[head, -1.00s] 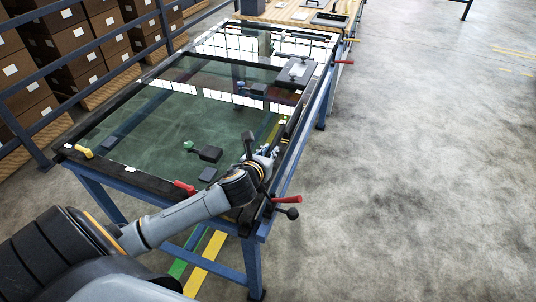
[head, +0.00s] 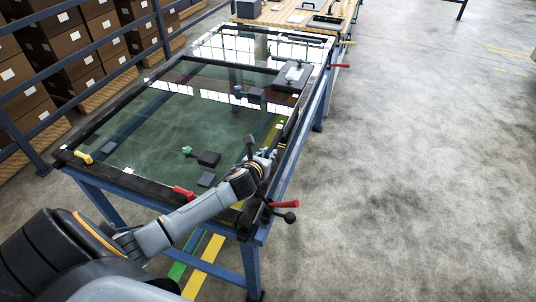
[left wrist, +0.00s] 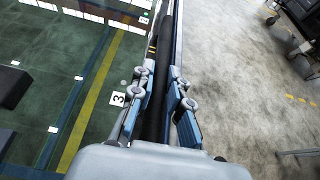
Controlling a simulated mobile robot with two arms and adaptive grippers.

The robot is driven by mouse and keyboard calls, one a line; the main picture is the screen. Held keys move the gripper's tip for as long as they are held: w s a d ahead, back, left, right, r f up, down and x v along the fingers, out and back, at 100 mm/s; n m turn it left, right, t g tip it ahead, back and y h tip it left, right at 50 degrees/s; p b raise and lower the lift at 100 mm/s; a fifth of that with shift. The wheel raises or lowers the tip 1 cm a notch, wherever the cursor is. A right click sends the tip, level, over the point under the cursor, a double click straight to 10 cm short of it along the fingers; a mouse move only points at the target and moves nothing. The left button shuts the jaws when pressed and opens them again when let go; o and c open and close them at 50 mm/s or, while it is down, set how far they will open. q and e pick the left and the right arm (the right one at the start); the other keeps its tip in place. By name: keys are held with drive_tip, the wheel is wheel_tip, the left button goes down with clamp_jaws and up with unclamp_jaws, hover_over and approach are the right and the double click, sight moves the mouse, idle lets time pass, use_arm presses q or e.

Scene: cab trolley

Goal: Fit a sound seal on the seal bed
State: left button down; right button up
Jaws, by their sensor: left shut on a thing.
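The left gripper (head: 266,157) is at the right edge of the glass-topped trolley (head: 255,235), near its front corner. In the left wrist view its two blue-grey fingers (left wrist: 160,85) are closed on either side of a long black strip (left wrist: 166,30), which looks like a seal. The strip runs away from the fingers along the trolley edge, beside the glass. I cannot tell whether it is seated in a bed or lies above it. A white label with a "3" (left wrist: 118,98) is left of the fingers. My right gripper is out of view.
Red-handled clamps (head: 284,205) and a yellow one (head: 84,157) sit on the frame. Dark blocks (head: 208,158) and a grey-black box (head: 292,76) show on the glass. A wooden bench (head: 290,14) stands behind.

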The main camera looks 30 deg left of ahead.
use_arm(q)
drive_tip(key=shift+f+b, duration=2.2)
drive_tip(key=shift+b, duration=0.05)
drive_tip(key=shift+f+b, duration=0.5)
drive_tip(key=shift+f, duration=0.45)
drive_tip(key=shift+f, duration=0.15)
drive_tip(key=c, duration=1.2)
unclamp_jaws()
